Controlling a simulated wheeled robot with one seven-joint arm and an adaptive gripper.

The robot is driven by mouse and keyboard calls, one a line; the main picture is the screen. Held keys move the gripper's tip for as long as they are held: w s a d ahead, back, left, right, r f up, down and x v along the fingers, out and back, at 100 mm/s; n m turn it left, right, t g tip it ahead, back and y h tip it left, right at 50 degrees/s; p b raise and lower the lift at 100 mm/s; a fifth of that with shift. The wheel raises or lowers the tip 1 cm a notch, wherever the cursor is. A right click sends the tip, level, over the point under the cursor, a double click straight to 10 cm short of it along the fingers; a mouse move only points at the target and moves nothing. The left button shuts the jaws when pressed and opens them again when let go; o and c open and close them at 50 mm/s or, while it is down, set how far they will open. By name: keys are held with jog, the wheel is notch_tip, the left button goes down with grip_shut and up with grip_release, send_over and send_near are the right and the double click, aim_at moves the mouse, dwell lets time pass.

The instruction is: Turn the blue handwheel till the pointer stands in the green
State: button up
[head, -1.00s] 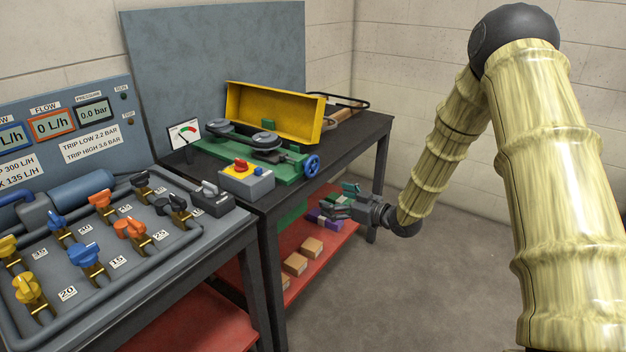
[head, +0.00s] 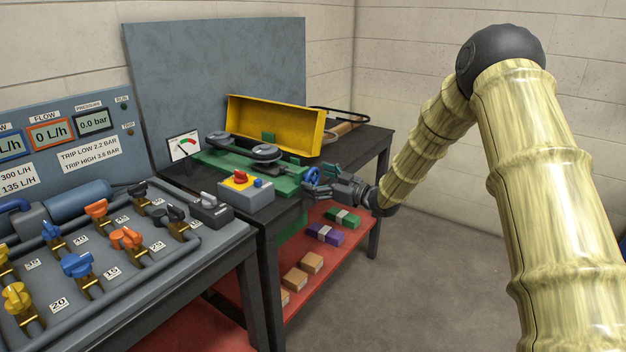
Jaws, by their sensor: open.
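The blue handwheel (head: 312,176) sits at the right end of the green belt unit (head: 284,183), at the front edge of the dark bench. My gripper (head: 315,187) is open right beside the wheel, with its fingers pointing left and partly covering the wheel's lower side. I cannot tell whether the fingers touch it. The gauge (head: 184,147) is a white square dial with red and green bands, standing at the left of the bench. Its dark pointer is too small to read surely against the green.
A grey box with a red knob on yellow (head: 241,182) stands left of the wheel. A yellow guard (head: 272,126) stands open behind. The red lower shelf (head: 318,270) holds several small boxes. A valve panel (head: 130,262) fills the left. Floor at right is clear.

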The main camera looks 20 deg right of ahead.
jog(key=shift+x, duration=0.8)
jog(key=c, duration=1)
jog(key=shift+c, duration=0.2)
jog(key=shift+r+m+p, duration=0.15)
jog(key=shift+m+p, duration=0.15)
jog(key=shift+p, duration=0.25)
jog(key=shift+m+p, duration=0.3)
jog(key=shift+p, duration=0.05)
jog(key=shift+d+m+p, duration=0.1)
jog(key=shift+m+p, duration=0.9)
jog(key=shift+p, duration=0.05)
jog(key=shift+m+p, duration=1.05)
jog(key=shift+m, duration=0.35)
